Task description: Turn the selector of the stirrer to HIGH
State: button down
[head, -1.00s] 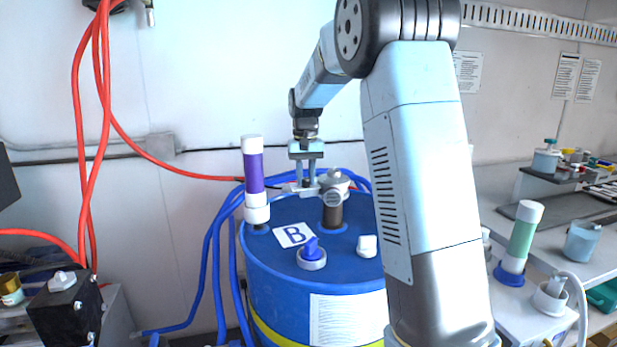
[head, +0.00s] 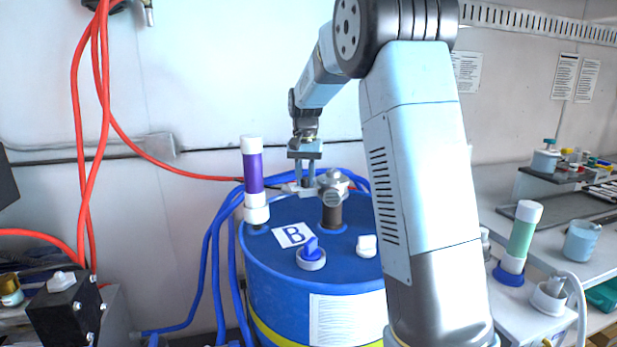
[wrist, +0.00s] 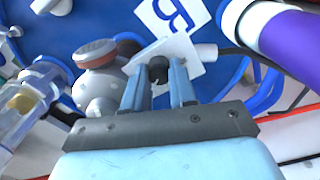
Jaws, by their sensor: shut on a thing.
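My gripper (head: 305,184) points down at the far side of the top of the blue drum (head: 270,268) marked B. In the wrist view its two fingers (wrist: 158,82) are shut on a small black knob (wrist: 158,68), which appears to be the stirrer's selector. The knob stands on a pale grey plate (wrist: 182,48) with a cable at its side. The fingers hide part of the knob, and no HIGH mark or pointer can be read.
A metal fitting (head: 333,190) stands close to the right of my gripper. A purple and white tube (head: 252,172) rises to the left.

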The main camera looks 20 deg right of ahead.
aim_at(305, 178)
jog(key=c, duration=0.9)
grip_release()
jog(key=shift+r, duration=0.1)
notch_tip(305, 178, up, 14)
jog(key=shift+f, duration=0.25)
